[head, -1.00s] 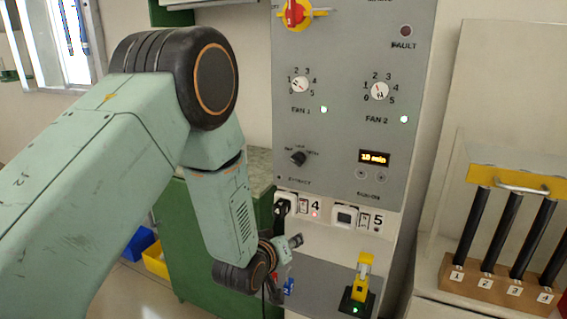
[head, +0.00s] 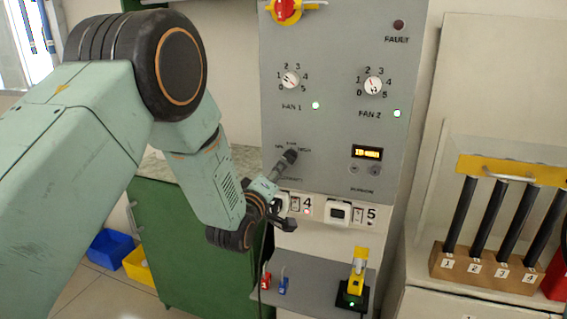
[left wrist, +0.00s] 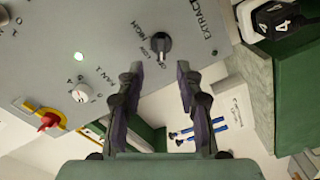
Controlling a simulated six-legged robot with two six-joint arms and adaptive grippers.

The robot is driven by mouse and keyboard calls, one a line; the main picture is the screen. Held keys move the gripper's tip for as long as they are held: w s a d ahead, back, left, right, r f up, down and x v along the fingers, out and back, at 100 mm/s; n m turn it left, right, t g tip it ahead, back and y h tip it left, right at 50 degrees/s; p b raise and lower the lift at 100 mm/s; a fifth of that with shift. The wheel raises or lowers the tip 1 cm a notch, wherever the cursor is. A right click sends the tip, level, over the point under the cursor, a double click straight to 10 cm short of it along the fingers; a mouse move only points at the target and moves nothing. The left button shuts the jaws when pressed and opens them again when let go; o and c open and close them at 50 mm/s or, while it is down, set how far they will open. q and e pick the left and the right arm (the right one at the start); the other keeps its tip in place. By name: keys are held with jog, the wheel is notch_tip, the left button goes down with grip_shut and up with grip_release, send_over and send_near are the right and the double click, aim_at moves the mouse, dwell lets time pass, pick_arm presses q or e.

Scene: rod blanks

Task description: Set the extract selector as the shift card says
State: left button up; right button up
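The extract selector is a black knob (head: 291,156) low on the grey panel (head: 330,130), with OFF, LOW and HIGH printed around it. In the left wrist view the knob (left wrist: 161,45) lies just ahead of my left gripper (left wrist: 160,76), roughly in line with the gap. Its two dark fingers are spread with nothing between them. In the head view my left gripper (head: 280,203) is just below the knob, in front of the panel's lower edge. No readable shift card shows. My right gripper is not in view.
Fan dials (head: 290,81) sit above the selector, and a lit timer display (head: 367,153) is to its right. Below are white socket units (head: 338,212) and a grey shelf (head: 318,277) with small padlocks and a yellow-handled device (head: 358,275). Numbered black rods (head: 492,220) stand right.

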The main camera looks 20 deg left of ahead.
aim_at(288, 160)
pick_arm(q)
jog(key=w, duration=0.6)
jog(key=shift+w+d, duration=0.15)
jog(key=shift+w+f, duration=0.1)
jog(key=shift+w, duration=0.4)
jog(key=shift+c, duration=0.3)
grip_shut()
